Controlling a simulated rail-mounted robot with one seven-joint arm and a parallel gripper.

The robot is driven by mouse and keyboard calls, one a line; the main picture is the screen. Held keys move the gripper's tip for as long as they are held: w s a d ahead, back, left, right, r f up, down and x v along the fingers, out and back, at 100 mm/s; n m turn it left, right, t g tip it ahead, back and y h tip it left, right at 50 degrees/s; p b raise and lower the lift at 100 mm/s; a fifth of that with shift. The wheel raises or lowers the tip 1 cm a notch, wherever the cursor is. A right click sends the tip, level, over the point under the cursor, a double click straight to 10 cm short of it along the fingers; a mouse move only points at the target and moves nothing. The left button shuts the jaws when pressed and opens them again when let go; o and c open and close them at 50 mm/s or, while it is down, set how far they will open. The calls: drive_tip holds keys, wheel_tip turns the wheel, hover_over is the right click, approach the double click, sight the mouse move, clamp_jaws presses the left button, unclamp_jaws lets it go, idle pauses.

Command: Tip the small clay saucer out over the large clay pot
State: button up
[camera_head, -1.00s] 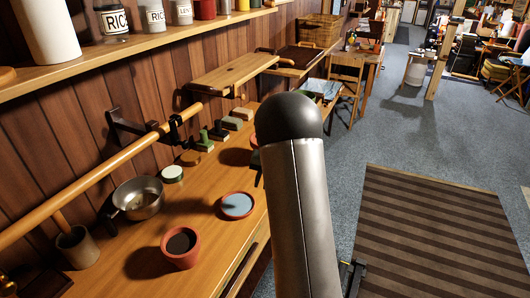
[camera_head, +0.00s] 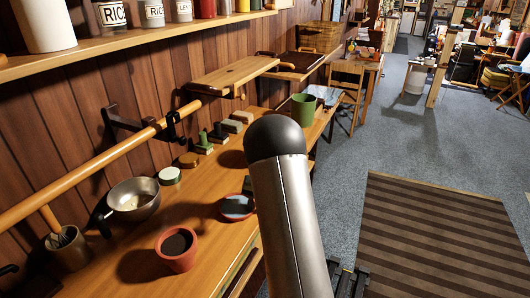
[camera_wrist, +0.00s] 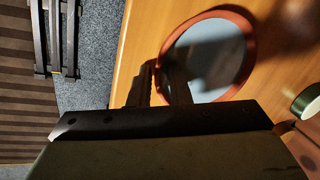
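The small clay saucer (camera_head: 237,207) rests on the wooden counter and has a blue-grey, water-like surface inside. My arm partly hides it in the head view. It shows large in the wrist view (camera_wrist: 248,58), with a shadow across it. My gripper (camera_wrist: 160,76) is at its near left rim, one dark finger outside the rim and one over the inside. A narrow gap shows between the fingers; contact with the rim is not clear. The large clay pot (camera_head: 177,262), with dark contents, stands upright left of the saucer, nearer the counter's front.
A metal pan (camera_head: 134,199) and a utensil crock (camera_head: 70,250) stand left of the pot. A round green-and-white tin (camera_head: 169,176) and small blocks line the wall. A wooden rail (camera_head: 95,166) runs above the counter.

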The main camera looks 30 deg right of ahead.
clamp_jaws()
drive_tip(key=shift+r, duration=0.1)
drive_tip(key=shift+r+p, duration=1.3)
drive_tip(key=shift+r, duration=1.15)
